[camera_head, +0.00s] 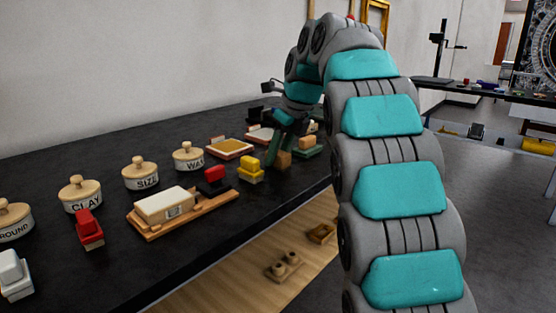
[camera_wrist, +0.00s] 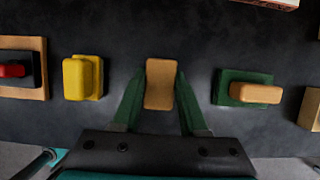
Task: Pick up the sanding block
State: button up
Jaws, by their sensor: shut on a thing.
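A tan block, which looks like the sanding block (camera_wrist: 160,92), is between the two green fingers of my gripper (camera_wrist: 160,78) in the wrist view. The fingers are shut on its left and right sides. In the head view the same block (camera_head: 284,161) shows low at the fingertips, near the front edge of the dark table. My gripper (camera_head: 279,150) points down there, partly hiding what is behind. I cannot tell whether the block touches the table.
A yellow block (camera_wrist: 82,78) stands to the left, and a green block with a tan top (camera_wrist: 243,89) to the right, both close to the fingers. Lidded jars (camera_head: 80,194) and a tan block on a wooden board (camera_head: 165,205) stand farther left on the table (camera_head: 130,270).

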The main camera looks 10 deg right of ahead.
aim_at(279, 154)
grip_shut()
jog(key=shift+r, duration=0.2)
jog(key=shift+r, duration=1.5)
jog(key=shift+s+r, duration=0.2)
jog(key=shift+s, duration=0.4)
jog(key=s+r+b, duration=0.1)
jog(key=s, duration=1.3)
jog(key=shift+s+a+r+b, duration=0.15)
jog(key=shift+s+a+b, duration=0.15)
jog(key=shift+s, duration=0.1)
